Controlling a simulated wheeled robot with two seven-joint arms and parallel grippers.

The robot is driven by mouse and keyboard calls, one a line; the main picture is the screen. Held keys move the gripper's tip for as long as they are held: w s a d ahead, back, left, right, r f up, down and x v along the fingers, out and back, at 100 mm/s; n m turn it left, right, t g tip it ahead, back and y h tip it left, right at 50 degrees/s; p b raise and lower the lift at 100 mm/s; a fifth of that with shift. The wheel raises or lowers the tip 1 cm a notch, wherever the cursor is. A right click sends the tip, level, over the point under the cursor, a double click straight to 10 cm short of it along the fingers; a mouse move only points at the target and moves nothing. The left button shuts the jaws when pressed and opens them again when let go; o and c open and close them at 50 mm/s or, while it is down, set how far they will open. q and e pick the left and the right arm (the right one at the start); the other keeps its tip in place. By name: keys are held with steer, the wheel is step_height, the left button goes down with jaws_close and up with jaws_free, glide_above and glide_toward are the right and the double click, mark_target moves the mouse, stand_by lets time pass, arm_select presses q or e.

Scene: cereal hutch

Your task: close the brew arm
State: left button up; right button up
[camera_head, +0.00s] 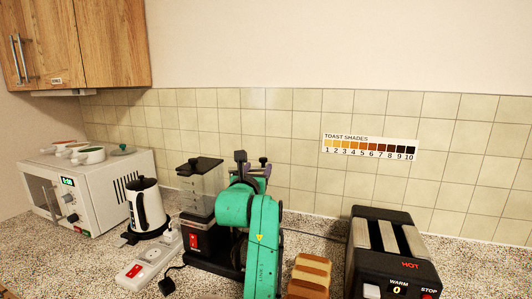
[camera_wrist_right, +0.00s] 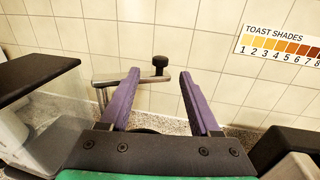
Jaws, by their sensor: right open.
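The black coffee machine (camera_head: 205,235) with a clear tank stands left of my teal right arm in the head view. In the right wrist view, its brew arm is a metal bar (camera_wrist_right: 108,80) with an upright black knob (camera_wrist_right: 160,66). My right gripper (camera_wrist_right: 159,76) has purple fingers spread apart. The knob shows in the gap between the fingertips, and the bar runs behind the left finger; I cannot tell whether they touch. In the head view, the right gripper (camera_head: 255,168) is beside the machine's top, and my arm hides part of the machine. My left gripper is out of view.
A toaster (camera_head: 384,248) and bread slices (camera_head: 309,275) stand to the right. A kettle (camera_head: 147,207), a power strip (camera_head: 150,258) and a microwave (camera_head: 100,190) with bowls on top are to the left. The tiled wall (camera_head: 300,170) is close behind.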

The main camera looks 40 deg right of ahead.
mark_target(260, 160)
steer(key=w+d+p, duration=0.1)
steer(key=w+d+r+p, duration=0.1)
steer(key=d, duration=0.1)
steer(key=shift+w+d+r, duration=0.1)
steer(key=shift+w+d, duration=0.05)
steer(key=shift+w, duration=0.05)
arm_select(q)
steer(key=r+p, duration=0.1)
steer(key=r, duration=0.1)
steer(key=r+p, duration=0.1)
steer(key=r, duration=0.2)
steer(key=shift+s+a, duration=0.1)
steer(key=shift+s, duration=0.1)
arm_select(e)
steer(key=f+x, duration=0.1)
steer(key=x, duration=0.6)
steer(key=shift+d, duration=0.25)
steer(key=shift+w+d+f, duration=0.1)
steer(key=shift+w, duration=0.1)
jaws_close()
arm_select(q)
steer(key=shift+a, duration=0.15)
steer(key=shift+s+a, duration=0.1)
